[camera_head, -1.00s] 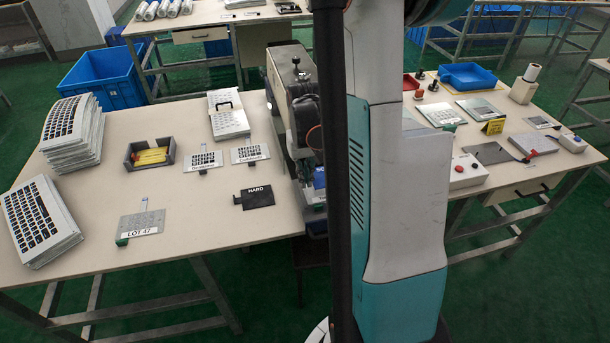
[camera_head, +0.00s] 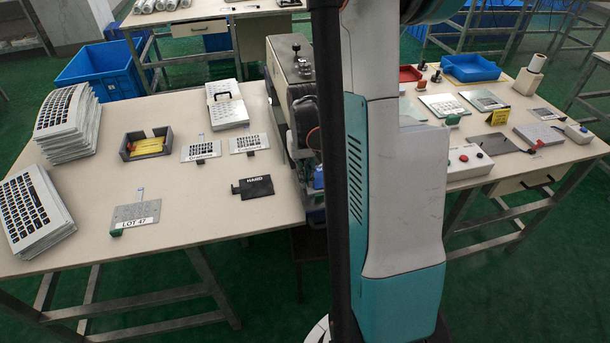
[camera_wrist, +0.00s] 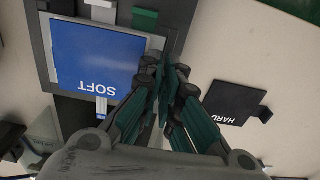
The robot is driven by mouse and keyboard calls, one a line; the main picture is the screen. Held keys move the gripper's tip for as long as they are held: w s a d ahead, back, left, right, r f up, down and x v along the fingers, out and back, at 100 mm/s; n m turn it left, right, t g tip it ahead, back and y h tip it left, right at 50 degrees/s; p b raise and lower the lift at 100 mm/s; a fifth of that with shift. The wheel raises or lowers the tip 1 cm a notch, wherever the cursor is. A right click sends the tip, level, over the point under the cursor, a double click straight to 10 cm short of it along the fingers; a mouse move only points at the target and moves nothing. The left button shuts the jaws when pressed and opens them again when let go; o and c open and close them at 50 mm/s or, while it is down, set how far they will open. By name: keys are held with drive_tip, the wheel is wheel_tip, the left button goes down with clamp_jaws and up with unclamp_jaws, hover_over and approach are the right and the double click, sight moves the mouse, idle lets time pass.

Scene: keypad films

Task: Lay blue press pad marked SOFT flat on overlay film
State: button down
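The blue press pad marked SOFT (camera_wrist: 95,55) is face up in the wrist view, its lettering upside down. It also shows as a small blue patch beside my column in the head view (camera_head: 318,178). My gripper (camera_wrist: 168,78) is at the pad's right edge, its fingers close together and seemingly shut on the pad's edge tab, which they hide. The pad is over a pale grey sheet, probably the overlay film (camera_wrist: 156,47), on a dark plate (camera_wrist: 75,108). The pad covers most of the sheet. I cannot tell whether they touch.
A black pad marked HARD (camera_wrist: 233,102) lies on the table to the right; the head view shows it too (camera_head: 254,187). A LOT 47 plate (camera_head: 135,216), two printed cards (camera_head: 201,150) and a dark tray (camera_head: 166,145) lie further left. Bare tabletop (camera_head: 220,220) lies in front.

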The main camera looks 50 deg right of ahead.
drive_tip(key=shift+f+b, duration=0.45)
idle(0.3)
drive_tip(key=c, duration=1.7)
unclamp_jaws()
wheel_tip(320, 180, up, 12)
drive_tip(key=shift+r, duration=0.1)
